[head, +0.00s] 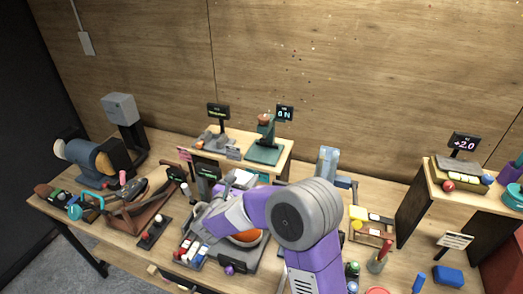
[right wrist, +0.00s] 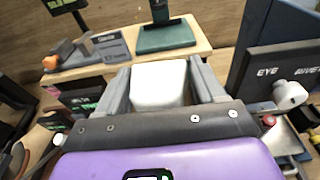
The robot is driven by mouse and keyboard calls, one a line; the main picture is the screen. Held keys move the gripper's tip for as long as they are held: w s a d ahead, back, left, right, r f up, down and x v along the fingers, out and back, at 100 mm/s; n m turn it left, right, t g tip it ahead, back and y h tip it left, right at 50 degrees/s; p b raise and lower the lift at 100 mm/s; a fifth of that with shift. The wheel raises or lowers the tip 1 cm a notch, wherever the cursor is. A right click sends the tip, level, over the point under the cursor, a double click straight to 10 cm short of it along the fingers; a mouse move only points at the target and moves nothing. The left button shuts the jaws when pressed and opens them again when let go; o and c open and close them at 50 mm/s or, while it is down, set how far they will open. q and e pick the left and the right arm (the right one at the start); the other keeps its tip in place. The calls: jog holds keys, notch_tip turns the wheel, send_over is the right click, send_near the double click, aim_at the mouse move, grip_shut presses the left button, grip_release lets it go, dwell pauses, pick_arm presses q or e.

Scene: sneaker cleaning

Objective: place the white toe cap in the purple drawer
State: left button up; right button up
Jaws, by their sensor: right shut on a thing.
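The white toe cap (right wrist: 158,88) is a pale rounded block between the two grey fingers of my right gripper (right wrist: 160,72) in the right wrist view. The fingers are shut on its sides, and it is held above the bench. In the head view my right gripper (head: 240,181) is over the middle of the bench, mostly behind my purple forearm. I cannot make out a purple drawer with certainty. A small purple knob (head: 229,268) shows near the front edge of the bench, below my arm. My left gripper is not in view.
A raised wooden shelf (head: 270,172) with a green stand (head: 267,150) is behind my gripper. A grinder (head: 92,160) and a sneaker-like form crowd the left. A second wooden shelf (head: 440,195) stands at the right. My arm hides part of the middle. Little bench surface is free.

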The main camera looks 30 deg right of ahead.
jog(key=shift+w+d+r, duration=0.1)
jog(key=shift+d+r, duration=0.15)
jog(key=shift+r, duration=0.2)
jog(key=p, duration=0.1)
send_near(262, 152)
jog(key=w+d+r, duration=0.1)
jog(key=d, duration=0.1)
jog(key=w+d+r, duration=0.2)
jog(key=shift+w+d+f, duration=0.1)
jog(key=shift+w+d, duration=0.3)
jog(key=x, duration=0.4)
jog(key=shift+f+p, duration=0.3)
jog(key=shift+p, duration=0.1)
